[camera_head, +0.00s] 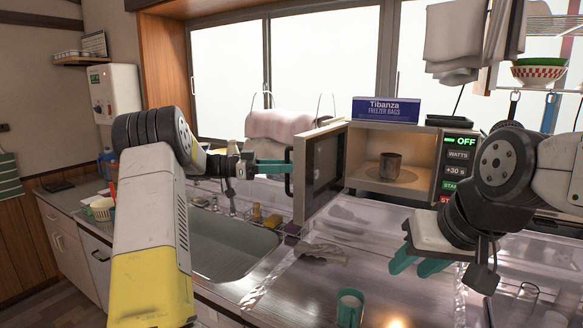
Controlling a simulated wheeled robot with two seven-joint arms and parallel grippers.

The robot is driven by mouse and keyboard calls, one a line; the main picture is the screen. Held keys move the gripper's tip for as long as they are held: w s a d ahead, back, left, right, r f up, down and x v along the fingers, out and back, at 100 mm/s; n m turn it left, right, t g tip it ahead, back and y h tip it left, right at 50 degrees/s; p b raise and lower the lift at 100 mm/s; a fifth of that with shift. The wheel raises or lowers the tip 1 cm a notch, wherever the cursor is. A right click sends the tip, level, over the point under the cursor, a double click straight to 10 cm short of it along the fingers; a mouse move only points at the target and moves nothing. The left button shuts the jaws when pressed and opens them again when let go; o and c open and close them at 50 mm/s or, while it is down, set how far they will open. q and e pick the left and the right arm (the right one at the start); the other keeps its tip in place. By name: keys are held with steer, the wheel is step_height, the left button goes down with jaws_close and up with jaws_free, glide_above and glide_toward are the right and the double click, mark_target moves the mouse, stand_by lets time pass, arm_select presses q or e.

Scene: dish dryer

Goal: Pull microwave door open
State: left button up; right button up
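The microwave (432,139) stands on the counter at the back right, its door (321,170) swung open toward the left. A brown mug (390,166) stands inside. The dark door handle (288,183) is on the door's left edge. My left gripper (287,166) has its teal fingers at the upper part of this handle; the gap between them is hidden, so I cannot tell whether they grip it. My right gripper (419,265) is over the counter, in front of and below the microwave, with its teal fingers apart and nothing between them.
A freezer bags box (386,109) lies on top of the microwave. A sink (229,246) is left of the door. Bowls (540,74) sit on the upper right rack.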

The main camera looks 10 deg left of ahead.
arm_select(q)
steer(key=s+a, duration=0.1)
steer(key=a, duration=0.6)
steer(key=shift+a, duration=0.1)
